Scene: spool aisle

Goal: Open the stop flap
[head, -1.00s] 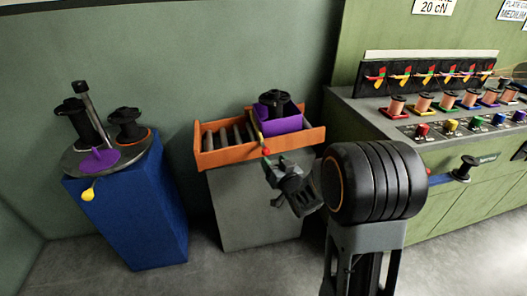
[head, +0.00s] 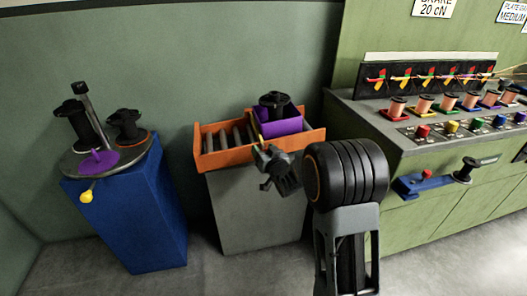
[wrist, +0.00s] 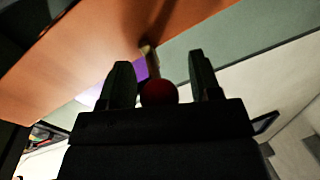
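The orange tray (head: 228,159) stands on a grey pedestal (head: 240,215). A thin yellow bar (head: 258,130), which seems to be the stop flap or its lever, crosses it beside the purple box (head: 283,127) holding a black spool (head: 274,103). My gripper (head: 262,150) is at the tray's front side. In the wrist view, its fingers (wrist: 159,62) are apart, with the red ball knob (wrist: 159,92) between them, on the end of a yellowish rod (wrist: 150,60). A gap shows at the right finger; contact on the left is unclear. The knob is hidden in the head view.
A green bench (head: 440,200) with copper spools and coloured buttons is at right. A blue bracket (head: 415,185) juts from its front.

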